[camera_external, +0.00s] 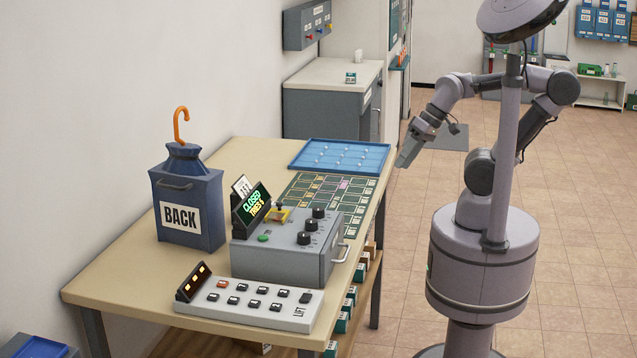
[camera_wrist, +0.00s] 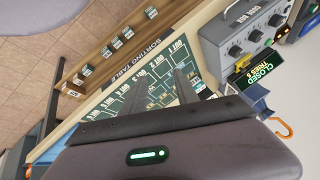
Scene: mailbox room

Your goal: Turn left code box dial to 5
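The grey code box (camera_external: 280,258) stands on the table. Three black dials sit in a row on its top: a near dial (camera_external: 304,238), a middle dial (camera_external: 311,225) and a far dial (camera_external: 319,213). Their settings are too small to read. Its display (camera_external: 252,208) reads CLOSED, TRIES 5. In the wrist view the box (camera_wrist: 222,27) and its dials are at the upper right, tilted. My gripper (camera_external: 403,158) hangs in the air beyond the table's right edge, apart from the box.
A blue BACK container (camera_external: 190,215) with an orange hook stands left of the box. A white keypad (camera_external: 250,303) lies in front. Behind are a green sorting board (camera_external: 330,190) and a blue tray (camera_external: 340,155). Air above the table's right side is clear.

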